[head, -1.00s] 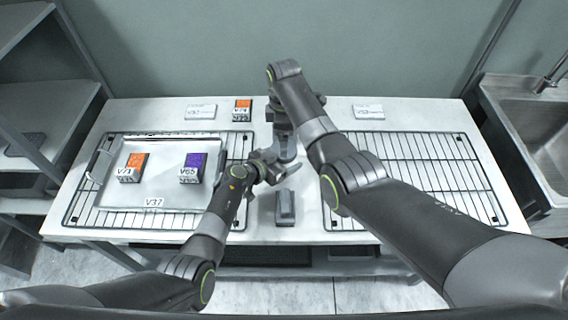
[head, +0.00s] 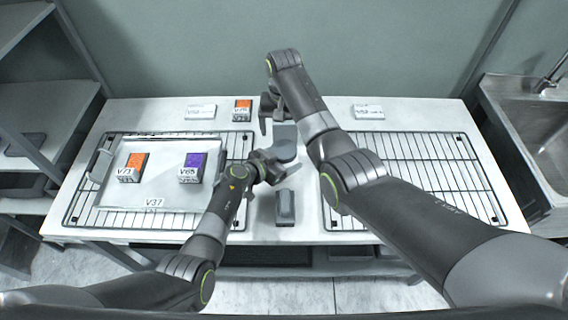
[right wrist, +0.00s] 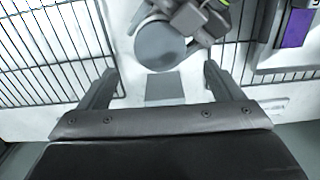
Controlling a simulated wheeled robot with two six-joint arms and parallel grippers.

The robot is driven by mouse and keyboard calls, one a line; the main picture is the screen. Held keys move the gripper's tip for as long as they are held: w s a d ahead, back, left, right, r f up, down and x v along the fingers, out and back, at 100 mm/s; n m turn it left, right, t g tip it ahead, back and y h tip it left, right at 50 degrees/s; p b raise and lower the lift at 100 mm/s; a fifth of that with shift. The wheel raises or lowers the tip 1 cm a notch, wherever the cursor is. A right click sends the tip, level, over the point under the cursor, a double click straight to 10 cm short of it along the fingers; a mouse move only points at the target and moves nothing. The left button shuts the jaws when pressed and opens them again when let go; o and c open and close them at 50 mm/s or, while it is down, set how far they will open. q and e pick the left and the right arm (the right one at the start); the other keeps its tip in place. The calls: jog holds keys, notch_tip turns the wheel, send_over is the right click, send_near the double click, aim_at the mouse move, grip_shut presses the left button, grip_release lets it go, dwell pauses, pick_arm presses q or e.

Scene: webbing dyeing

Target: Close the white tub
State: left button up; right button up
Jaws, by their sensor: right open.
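I cannot make out a clear white tub with a lid in these views. A grey round disc (head: 284,150) with a grey square plate (head: 284,131) behind it lies at the middle of the table; both show in the right wrist view, disc (right wrist: 160,46) and plate (right wrist: 165,88). My right gripper (head: 271,109) is open and empty, above the table's back middle; its two fingers (right wrist: 160,68) stand apart on either side of the plate in the right wrist view. My left gripper (head: 282,169) is beside the disc's front edge, partly covering it; its jaw opening is unclear.
The right rack (head: 440,170) is empty. A dark grey block (head: 285,207) lies in front; another orange block (head: 242,108) stands behind.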

aim_at(284, 149)
jog(key=m, duration=0.4)
jog(key=shift+r, duration=0.25)
jog(key=shift+f, duration=4)
jog(key=c, duration=1)
jog(key=shift+m, duration=1)
jog(key=o, duration=1.1)
jog(key=shift+o, duration=0.2)
jog(key=shift+r, duration=0.1)
notch_tip(284, 149, up, 12)
